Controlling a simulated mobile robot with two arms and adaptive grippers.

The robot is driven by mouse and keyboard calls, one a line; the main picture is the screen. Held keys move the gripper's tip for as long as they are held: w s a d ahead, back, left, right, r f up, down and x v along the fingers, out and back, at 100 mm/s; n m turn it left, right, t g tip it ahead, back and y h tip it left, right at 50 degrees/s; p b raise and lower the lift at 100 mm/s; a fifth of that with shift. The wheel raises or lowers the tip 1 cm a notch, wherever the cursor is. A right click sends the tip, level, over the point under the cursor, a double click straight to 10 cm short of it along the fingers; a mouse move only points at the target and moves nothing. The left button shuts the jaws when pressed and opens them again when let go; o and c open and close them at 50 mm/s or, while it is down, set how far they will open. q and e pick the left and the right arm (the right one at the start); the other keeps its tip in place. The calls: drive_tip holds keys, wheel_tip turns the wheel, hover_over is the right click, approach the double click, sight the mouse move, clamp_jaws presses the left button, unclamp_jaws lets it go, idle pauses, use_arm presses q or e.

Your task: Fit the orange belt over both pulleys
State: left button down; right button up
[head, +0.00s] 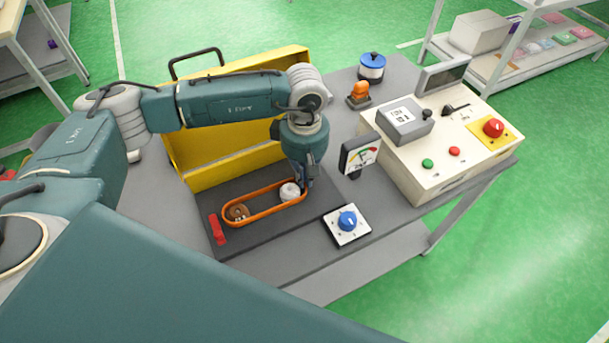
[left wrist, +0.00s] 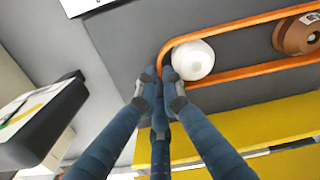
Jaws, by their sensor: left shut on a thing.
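The orange belt (head: 268,214) lies as a long loop around the brown pulley (head: 238,212) and the white pulley (head: 290,192) on a dark base plate (head: 262,237). My left gripper (head: 303,184) points down at the belt's right end, beside the white pulley. In the left wrist view, the fingertips (left wrist: 164,76) are closed on the belt (left wrist: 240,75) at its end, close against the white pulley (left wrist: 193,60). The brown pulley (left wrist: 297,36) is cut by the frame edge. I cannot tell whether the belt sits in the pulley grooves. My right gripper is out of view.
A red lever (head: 217,229) stands left of the belt. An open yellow case (head: 215,160) is behind the plate. A gauge (head: 359,155), a blue-knob panel (head: 347,224) and a control box (head: 440,150) stand to the right. Bare table lies at the front.

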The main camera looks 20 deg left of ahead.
use_arm(q)
drive_tip(key=shift+s+f, duration=0.1)
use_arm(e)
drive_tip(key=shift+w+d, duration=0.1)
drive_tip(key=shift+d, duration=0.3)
use_arm(q)
drive_tip(key=c, duration=1.8)
unclamp_jaws()
drive_tip(key=shift+c, duration=0.2)
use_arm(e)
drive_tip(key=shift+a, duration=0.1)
use_arm(q)
drive_tip(key=shift+r, duration=0.45)
wheel_tip(320, 180, up, 11)
drive_tip(key=shift+r, duration=0.15)
